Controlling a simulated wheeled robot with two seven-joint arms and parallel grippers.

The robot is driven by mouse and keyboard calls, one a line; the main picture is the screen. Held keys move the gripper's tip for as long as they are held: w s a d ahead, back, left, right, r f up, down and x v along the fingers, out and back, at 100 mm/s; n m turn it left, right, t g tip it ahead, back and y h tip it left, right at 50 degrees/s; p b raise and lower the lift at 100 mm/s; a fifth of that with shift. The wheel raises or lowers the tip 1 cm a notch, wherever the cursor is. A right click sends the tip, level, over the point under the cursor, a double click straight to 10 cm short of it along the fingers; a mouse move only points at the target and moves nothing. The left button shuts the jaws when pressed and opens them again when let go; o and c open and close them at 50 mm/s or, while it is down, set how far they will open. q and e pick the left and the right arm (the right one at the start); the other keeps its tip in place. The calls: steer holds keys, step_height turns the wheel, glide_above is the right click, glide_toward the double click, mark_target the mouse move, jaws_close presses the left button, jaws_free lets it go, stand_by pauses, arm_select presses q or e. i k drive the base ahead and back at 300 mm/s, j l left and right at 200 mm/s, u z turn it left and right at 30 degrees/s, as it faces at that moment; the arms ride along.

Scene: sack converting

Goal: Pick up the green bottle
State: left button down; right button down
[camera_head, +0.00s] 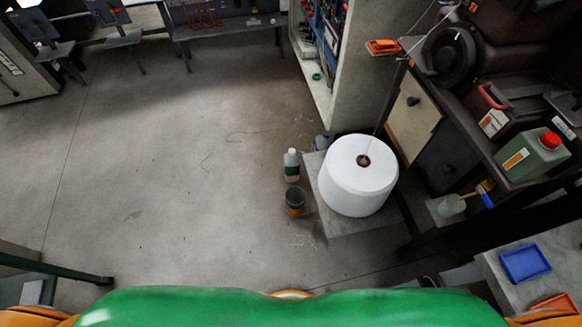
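A grey-green jug (532,157) with a red cap and an orange-and-white label stands on the dark machine's ledge at the right. A smaller pale bottle (291,165) with a white cap and a dark green lower part stands upright on the floor near the middle. I cannot tell which of the two is the green bottle. Neither of my grippers shows in the head view, and nothing touches either container.
A large white roll (352,180) stands on a concrete slab (335,222) beside the bottle. A dark pot (295,201) stands in front of the bottle. The dark machine (450,160) and a table with a blue tray (525,263) fill the right. The left floor is mostly open.

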mark_target(292, 159)
steer(key=i+j+z, duration=0.6)
steer(key=j+z, duration=0.2)
steer(key=i+j+z, duration=0.2)
steer(key=j+z, duration=0.25)
steer(key=i+j+z, duration=0.15)
steer(key=j+z, duration=0.25)
steer(key=j, duration=0.15)
steer(key=j+z, duration=0.4)
steer(key=j, duration=0.2)
steer(key=j+z, duration=0.4)
steer(key=j, duration=0.2)
